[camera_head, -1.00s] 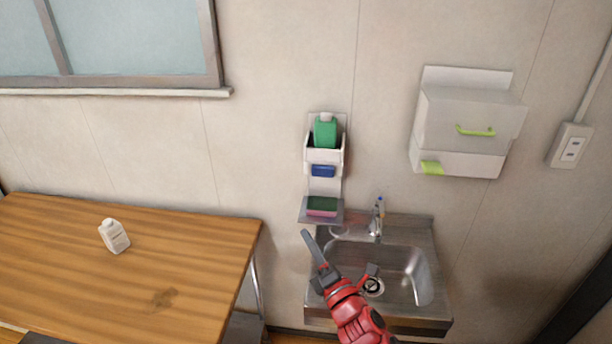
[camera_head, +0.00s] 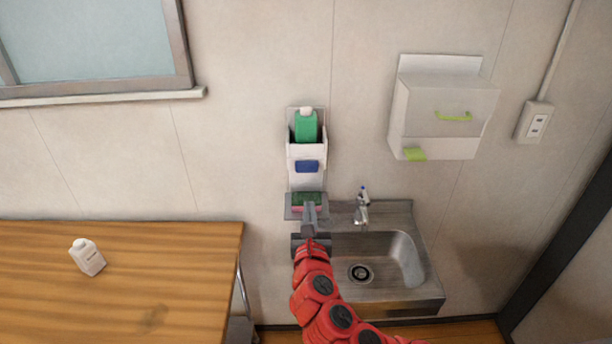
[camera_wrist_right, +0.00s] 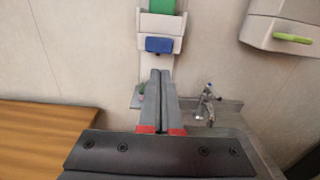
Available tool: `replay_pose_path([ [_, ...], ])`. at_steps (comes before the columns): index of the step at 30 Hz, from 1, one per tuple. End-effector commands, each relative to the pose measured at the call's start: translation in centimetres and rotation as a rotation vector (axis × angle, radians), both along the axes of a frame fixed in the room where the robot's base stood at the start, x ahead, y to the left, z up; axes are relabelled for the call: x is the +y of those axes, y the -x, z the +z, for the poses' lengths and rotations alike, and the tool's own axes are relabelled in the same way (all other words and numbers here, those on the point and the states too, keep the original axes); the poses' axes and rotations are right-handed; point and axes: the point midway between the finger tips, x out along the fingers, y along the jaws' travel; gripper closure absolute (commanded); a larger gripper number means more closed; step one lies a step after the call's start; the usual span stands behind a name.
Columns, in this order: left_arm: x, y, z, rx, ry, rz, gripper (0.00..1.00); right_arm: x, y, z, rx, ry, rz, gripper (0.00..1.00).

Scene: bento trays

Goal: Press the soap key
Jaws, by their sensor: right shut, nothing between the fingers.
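The soap dispenser (camera_head: 306,152) is a white wall holder with a green bottle (camera_head: 306,127) in its top. Its blue key (camera_head: 307,166) is on the front, below the bottle. The key also shows in the right wrist view (camera_wrist_right: 159,45), just beyond the fingertips. My right gripper (camera_head: 309,208) is shut and empty, with its fingers pointing up toward the dispenser. In the right wrist view, the fingertips (camera_wrist_right: 161,72) are below the key, with a gap seen between them. The green and pink sponge (camera_head: 306,198) on the lower shelf is partly hidden by the gripper. My left gripper is not in view.
A steel sink (camera_head: 385,262) with a tap (camera_head: 362,208) is to the right of my gripper. A white box (camera_head: 442,115) with a green handle hangs on the wall. A wooden table (camera_head: 120,290) at the left holds a white bottle (camera_head: 88,257).

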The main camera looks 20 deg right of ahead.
Motion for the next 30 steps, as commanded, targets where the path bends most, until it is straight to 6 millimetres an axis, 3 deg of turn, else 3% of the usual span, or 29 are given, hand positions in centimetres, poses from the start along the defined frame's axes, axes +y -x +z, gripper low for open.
replay_pose_path([
  [8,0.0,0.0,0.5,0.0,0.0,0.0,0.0,-0.3,-1.3,0.2,-0.001,-0.003,0.001,1.0],
  [30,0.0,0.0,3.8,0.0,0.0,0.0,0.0,-3.4,-12.0,0.2,0.001,-0.005,0.0,1.0],
])
